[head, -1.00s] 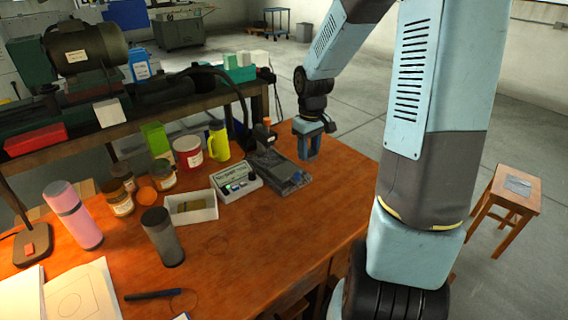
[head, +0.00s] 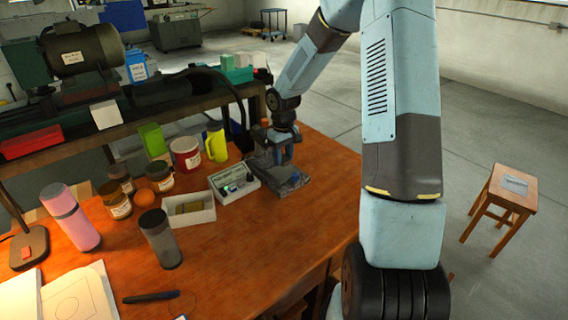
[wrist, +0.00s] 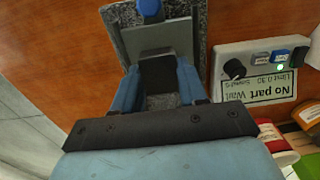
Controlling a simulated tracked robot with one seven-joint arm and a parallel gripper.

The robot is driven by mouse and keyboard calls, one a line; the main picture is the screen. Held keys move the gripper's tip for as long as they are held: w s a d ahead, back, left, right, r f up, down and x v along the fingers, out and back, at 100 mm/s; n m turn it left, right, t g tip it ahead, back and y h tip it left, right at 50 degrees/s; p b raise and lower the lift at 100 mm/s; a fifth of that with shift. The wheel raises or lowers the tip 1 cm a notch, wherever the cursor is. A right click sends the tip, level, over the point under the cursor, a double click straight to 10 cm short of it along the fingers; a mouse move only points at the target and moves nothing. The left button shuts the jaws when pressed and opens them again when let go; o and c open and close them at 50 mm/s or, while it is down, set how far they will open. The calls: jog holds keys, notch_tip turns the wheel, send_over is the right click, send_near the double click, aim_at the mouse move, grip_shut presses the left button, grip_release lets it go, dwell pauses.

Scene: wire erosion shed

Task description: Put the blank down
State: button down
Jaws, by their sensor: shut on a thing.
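My gripper (head: 283,156) reaches down over a dark speckled stone base (head: 292,180) on the wooden bench. In the wrist view its two blue fingers (wrist: 158,76) are shut on a dark grey block, the blank (wrist: 158,70). The blank is just over or on a grey plate (wrist: 160,38) on the stone base (wrist: 196,20); I cannot tell whether it touches. A blue knob (wrist: 150,9) stands beyond the plate. In the head view the blank is hidden by my gripper.
A white control box (head: 236,185) sits left of the base; in the wrist view its label (wrist: 275,87) reads "No part Wait" beside a green light. A white tray (head: 189,219), yellow jug (head: 217,146) and jars stand further left. A stool (head: 514,187) stands right.

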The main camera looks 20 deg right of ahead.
aim_at(283, 157)
jog(key=shift+w+a+f, duration=0.1)
jog(key=shift+w+f, duration=0.1)
jog(key=shift+f, duration=0.1)
notch_tip(283, 157, down, 3)
jog(key=shift+r, duration=0.1)
jog(key=c, duration=0.6)
grip_release()
